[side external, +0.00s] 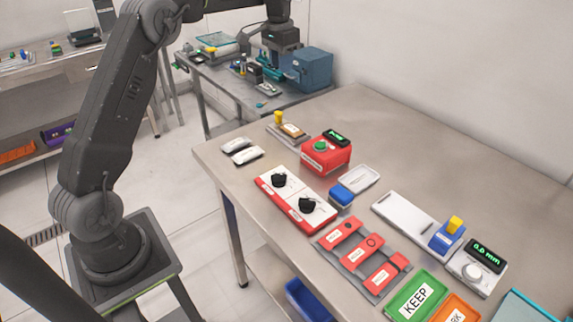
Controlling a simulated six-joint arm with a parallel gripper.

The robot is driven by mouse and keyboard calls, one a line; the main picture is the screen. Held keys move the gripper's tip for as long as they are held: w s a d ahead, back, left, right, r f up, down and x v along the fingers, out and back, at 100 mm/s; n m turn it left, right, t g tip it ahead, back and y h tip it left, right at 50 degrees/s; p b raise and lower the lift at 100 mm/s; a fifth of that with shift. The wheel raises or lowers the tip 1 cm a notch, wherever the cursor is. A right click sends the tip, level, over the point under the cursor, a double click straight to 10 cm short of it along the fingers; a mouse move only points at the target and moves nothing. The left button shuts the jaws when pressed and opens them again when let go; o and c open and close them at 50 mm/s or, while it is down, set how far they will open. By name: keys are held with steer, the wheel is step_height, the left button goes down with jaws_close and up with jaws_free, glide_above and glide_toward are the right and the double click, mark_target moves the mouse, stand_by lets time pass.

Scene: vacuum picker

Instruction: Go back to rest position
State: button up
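My arm rises from its stand at the left and reaches right along the top edge. Its dark end, with my gripper (282,42), shows at the top centre against the back bench, well away from the objects on the near table. The fingers cannot be told from the equipment behind them, so I cannot see whether they are open or hold anything. On the near table (470,165) stand a red box (326,157) with a green button and a red-and-white panel (294,200) with two black knobs.
A grey rack (341,257) with red blocks, a green KEEP tray (417,297), an orange tray (455,310) and a gauge (478,268) reading 0.0 mm line the front right. A blue-and-yellow piece (447,236) sits beside a white plate (404,217). The table's back right is clear.

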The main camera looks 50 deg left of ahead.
steer(key=s+d+r+t, duration=0.1)
steer(key=s+d+r, duration=0.3)
steer(key=s+d, duration=0.4)
steer(key=s+d+r+t, duration=0.2)
steer(key=s+d+r, duration=0.2)
steer(key=s+d, duration=0.35)
steer(key=s+d+f+t, duration=0.1)
steer(key=s+d+f, duration=0.2)
steer(key=s, duration=0.5)
steer(key=s+d+f, duration=0.3)
steer(key=s, duration=0.6)
steer(key=shift+f+t, duration=0.2)
steer(key=shift+t, duration=0.2)
steer(key=shift+s+d, duration=0.1)
